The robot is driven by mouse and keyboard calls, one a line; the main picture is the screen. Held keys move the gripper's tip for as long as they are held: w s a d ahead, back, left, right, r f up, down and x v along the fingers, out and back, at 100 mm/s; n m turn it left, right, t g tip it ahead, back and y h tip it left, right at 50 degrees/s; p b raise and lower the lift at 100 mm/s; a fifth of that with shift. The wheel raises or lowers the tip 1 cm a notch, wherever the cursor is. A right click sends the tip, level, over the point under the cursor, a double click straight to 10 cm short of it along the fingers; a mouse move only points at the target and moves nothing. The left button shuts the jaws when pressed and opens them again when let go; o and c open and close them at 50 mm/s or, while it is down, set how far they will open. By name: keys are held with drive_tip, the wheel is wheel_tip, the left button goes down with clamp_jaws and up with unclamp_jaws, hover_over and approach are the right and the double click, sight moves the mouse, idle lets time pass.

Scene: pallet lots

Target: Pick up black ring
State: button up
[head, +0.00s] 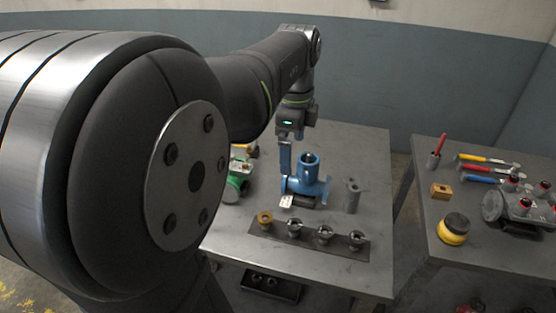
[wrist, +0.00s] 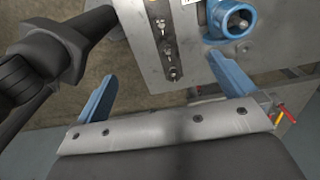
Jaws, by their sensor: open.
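I cannot make out a black ring for certain in either view. A dark rounded piece (head: 304,201) lies at the foot of a blue pipe fitting (head: 307,170), partly hidden, and I cannot tell if it is a ring. The blue fitting stands on the grey table, and its round open end also shows in the wrist view (wrist: 234,20). My gripper (head: 286,165) hangs over the table by the fitting's left side in the head view. In the wrist view my gripper (wrist: 165,92) has its two blue fingers wide apart, with nothing between them.
A dark strip (head: 278,236) along the front holds several metal fittings and a brass one (head: 264,218). A grey post (head: 352,196) stands right, a green part (head: 238,182) left. A second table (head: 437,250) holds tools, red-knobbed valves and a yellow-black pot (head: 453,230).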

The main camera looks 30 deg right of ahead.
drive_tip(key=c, duration=0.8)
drive_tip(key=shift+c, duration=0.2)
drive_tip(key=n, duration=1.3)
hover_over(295, 225)
drive_tip(key=f, duration=1.9)
drive_tip(key=shift+w+f, duration=0.25)
drive_tip(key=shift+f, duration=0.1)
drive_tip(key=shift+s+f, duration=0.2)
drive_tip(key=shift+f, duration=2.4)
